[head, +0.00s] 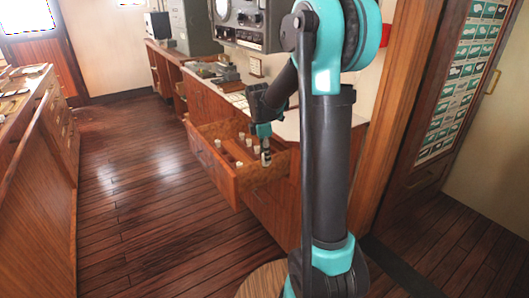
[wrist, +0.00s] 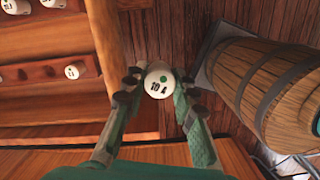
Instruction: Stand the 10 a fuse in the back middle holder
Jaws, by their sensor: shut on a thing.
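The 10 A fuse (wrist: 157,80) is a white cylinder with a green dot and "10 A" on its end, which faces the wrist camera. My gripper (wrist: 156,90) is shut on it, one finger on each side. In the head view, my gripper (head: 263,138) points down at the right end of the open drawer (head: 212,166), with the fuse (head: 266,158) below it. In the wrist view, a wooden holder rail (wrist: 42,72) with dark holes and white fuses lies to the left. Which hole is the back middle holder I cannot tell.
The drawer's wooden side (wrist: 106,40) stands between the rail and the held fuse in the wrist view. A banded barrel (wrist: 270,90) stands to the right. Other white fuses (head: 218,143) stand in the drawer. The floor (head: 130,210) left of the drawer is clear.

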